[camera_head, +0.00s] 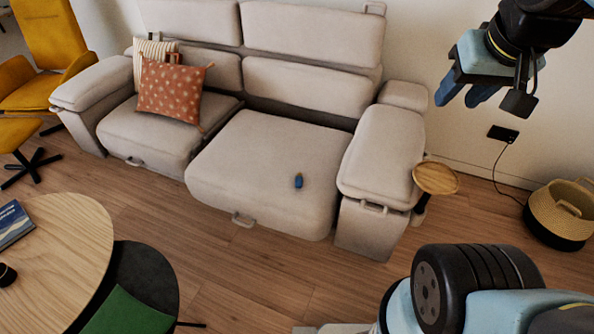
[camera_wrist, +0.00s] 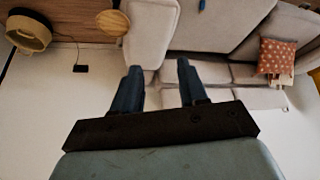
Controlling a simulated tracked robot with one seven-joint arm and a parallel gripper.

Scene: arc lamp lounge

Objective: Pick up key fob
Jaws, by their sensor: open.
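A small blue key fob (camera_head: 298,181) with a brownish top end lies on the seat of the light grey sofa (camera_head: 250,160), near the seat's right front. It also shows in the wrist view as a small blue shape (camera_wrist: 202,5) at the top edge, partly cut off. My gripper (camera_head: 466,94) is raised at the upper right in the head view, well above and to the right of the fob. In the wrist view its two blue fingers (camera_wrist: 160,75) stand apart with nothing between them.
The sofa's right armrest (camera_head: 383,155) and a small round wooden side table (camera_head: 436,178) stand right of the fob. A patterned red cushion (camera_head: 173,90) is on the left seat. A woven basket (camera_head: 562,212) is far right. A round wooden table (camera_head: 60,250) is front left.

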